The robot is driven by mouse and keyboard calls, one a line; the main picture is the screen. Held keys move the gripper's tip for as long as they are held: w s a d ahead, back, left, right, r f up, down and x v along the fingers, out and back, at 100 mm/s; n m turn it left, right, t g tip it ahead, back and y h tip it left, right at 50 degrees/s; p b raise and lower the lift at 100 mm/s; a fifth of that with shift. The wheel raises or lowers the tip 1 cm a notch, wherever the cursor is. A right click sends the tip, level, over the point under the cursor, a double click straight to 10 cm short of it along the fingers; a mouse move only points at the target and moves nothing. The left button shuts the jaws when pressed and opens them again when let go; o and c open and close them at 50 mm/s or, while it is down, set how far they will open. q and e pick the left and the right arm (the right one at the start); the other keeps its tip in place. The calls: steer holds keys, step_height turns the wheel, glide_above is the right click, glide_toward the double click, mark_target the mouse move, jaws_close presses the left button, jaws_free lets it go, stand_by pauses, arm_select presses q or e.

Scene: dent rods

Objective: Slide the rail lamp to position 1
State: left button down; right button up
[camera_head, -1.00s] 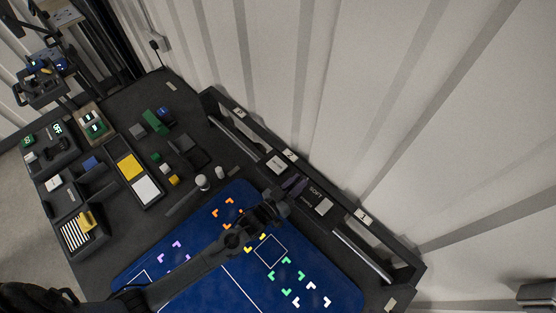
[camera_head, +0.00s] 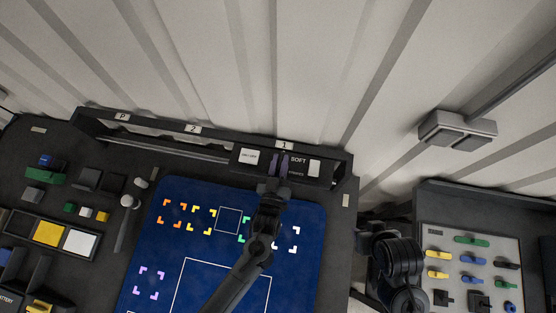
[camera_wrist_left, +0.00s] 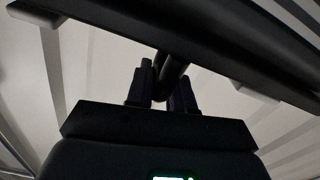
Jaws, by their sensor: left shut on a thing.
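The rail lamp (camera_head: 246,156) is a dark box with a light label, the word SOFT and a pale square on its face. It sits on the rail (camera_head: 160,146) at its right end, with the label marked 1 (camera_head: 285,145) above about its middle. My left gripper (camera_head: 279,166) is shut on the lamp's handle at the middle of its front. In the left wrist view, the two fingers (camera_wrist_left: 161,88) close around a dark rounded handle (camera_wrist_left: 170,75); the grip's contact is in shadow.
Labels P (camera_head: 122,116) and 2 (camera_head: 193,129) mark the rail further left. A blue mat (camera_head: 215,250) with coloured corner marks lies below my left arm. Small blocks and a tray (camera_head: 50,235) stand left. A board with coloured pieces (camera_head: 470,255) is at right.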

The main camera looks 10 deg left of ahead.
arm_select(q)
steer(key=shift+r, duration=0.1)
steer(key=c, duration=1.1)
jaws_free()
steer(key=shift+w, duration=0.1)
steer(key=s+a+b, duration=0.1)
steer(key=s+b, duration=0.1)
steer(key=s, duration=0.9)
steer(key=shift+w, duration=0.1)
